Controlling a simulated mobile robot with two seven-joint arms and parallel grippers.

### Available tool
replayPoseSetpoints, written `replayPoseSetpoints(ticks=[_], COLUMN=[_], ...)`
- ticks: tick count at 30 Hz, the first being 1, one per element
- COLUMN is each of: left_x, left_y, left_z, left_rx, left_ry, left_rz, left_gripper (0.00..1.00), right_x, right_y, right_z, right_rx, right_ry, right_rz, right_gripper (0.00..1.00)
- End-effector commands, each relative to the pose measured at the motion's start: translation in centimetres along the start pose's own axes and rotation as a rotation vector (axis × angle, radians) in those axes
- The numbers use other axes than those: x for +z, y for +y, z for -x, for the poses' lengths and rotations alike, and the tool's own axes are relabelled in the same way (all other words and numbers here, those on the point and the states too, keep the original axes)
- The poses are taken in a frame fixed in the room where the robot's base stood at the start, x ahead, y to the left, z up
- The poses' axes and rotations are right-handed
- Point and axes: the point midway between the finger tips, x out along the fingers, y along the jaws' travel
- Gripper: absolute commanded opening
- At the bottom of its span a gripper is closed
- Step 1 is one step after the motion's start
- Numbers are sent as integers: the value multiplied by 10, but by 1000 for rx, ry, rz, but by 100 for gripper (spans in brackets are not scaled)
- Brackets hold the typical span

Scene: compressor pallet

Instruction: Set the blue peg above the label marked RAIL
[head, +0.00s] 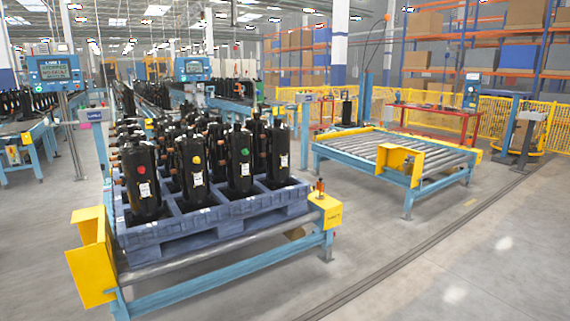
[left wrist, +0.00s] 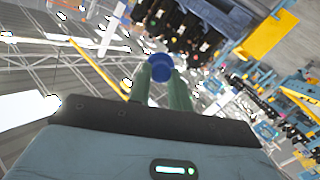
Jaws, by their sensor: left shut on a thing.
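The blue peg (left wrist: 158,66) shows in the left wrist view as a round blue shape between the fingertips of my left gripper (left wrist: 161,78). The two green fingers are shut on it, and they hide part of it. The view is tilted, with the pallet and roof behind, so I cannot tell how high the peg is. Neither gripper shows in the head view. I cannot make out a label reading RAIL; a small sign (head: 96,115) stands left of the pallet, its text too small to read.
A blue-grey pallet (head: 190,238) with several black compressors (head: 240,160) sits on a conveyor with yellow end guards (head: 92,258). An empty roller table (head: 385,150) stands to the right. The floor between and in front is clear.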

Motion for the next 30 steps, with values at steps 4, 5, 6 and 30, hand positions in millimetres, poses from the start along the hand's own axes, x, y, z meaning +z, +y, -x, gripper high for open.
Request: replayPoseSetpoints(ticks=[4, 5, 6, 30], left_x=[0, 0, 0, 15], left_y=[0, 0, 0, -5], left_z=[0, 0, 0, 2], left_rx=[0, 0, 0, 1], left_ry=[0, 0, 0, 0], left_rz=[0, 0, 0, 0], left_gripper=[0, 0, 0, 0], right_x=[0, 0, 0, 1], right_y=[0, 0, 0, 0], right_z=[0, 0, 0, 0], right_rx=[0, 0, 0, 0], right_ry=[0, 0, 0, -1], right_rz=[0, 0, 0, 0], right_gripper=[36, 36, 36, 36])
